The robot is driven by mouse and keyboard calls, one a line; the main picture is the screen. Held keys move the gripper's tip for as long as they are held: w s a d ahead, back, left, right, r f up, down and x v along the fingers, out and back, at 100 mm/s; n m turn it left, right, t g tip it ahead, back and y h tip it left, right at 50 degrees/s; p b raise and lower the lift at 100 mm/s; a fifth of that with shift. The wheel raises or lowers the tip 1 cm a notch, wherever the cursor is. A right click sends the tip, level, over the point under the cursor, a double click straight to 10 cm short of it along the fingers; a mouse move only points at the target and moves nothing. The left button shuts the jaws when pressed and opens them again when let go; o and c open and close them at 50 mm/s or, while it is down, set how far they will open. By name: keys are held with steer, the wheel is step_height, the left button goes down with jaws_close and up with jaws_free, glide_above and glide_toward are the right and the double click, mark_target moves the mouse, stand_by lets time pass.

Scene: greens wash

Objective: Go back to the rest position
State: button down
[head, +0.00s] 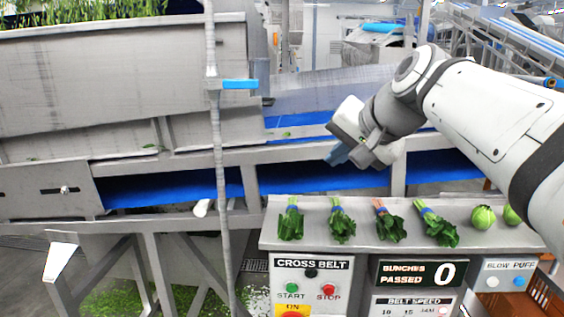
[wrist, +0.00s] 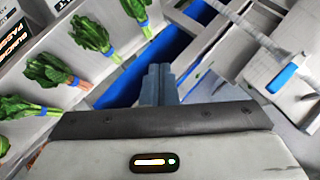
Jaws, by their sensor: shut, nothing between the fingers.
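My gripper (head: 338,156) is in the air above the blue belt (head: 320,178), behind the row of greens, with its fingers pointing down and left. In the wrist view the gripper (wrist: 159,72) has its two fingers together and nothing between them. My arm reaches in from the right of the head view.
Leafy bunches (head: 341,222) with bands and green round heads (head: 483,217) lie on a grey shelf (head: 262,240) above the control panel (head: 311,282). The counter display (head: 417,273) reads 0. A thin upright pole (head: 219,150) with a blue handle (head: 240,84) stands left of my gripper.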

steer(key=s+d+f+n+g+h+p, duration=0.1)
steer(key=s+f+g, duration=0.1)
steer(key=s+f, duration=0.3)
steer(key=s+d+f+n+g+h+p, duration=0.1)
steer(key=s+f, duration=0.5)
steer(key=f, duration=0.6)
steer(key=s+d+f+n+g+h+p, duration=0.1)
steer(key=s+d+f+n+g+h, duration=0.1)
steer(key=s+f, duration=0.3)
step_height(320, 180, down, 5)
steer(key=shift+s+d+r+n+g+h, duration=0.2)
steer(key=shift+s+d+n+g+h, duration=0.1)
steer(key=shift+s+d+g+h, duration=0.25)
steer(key=shift+w, duration=0.25)
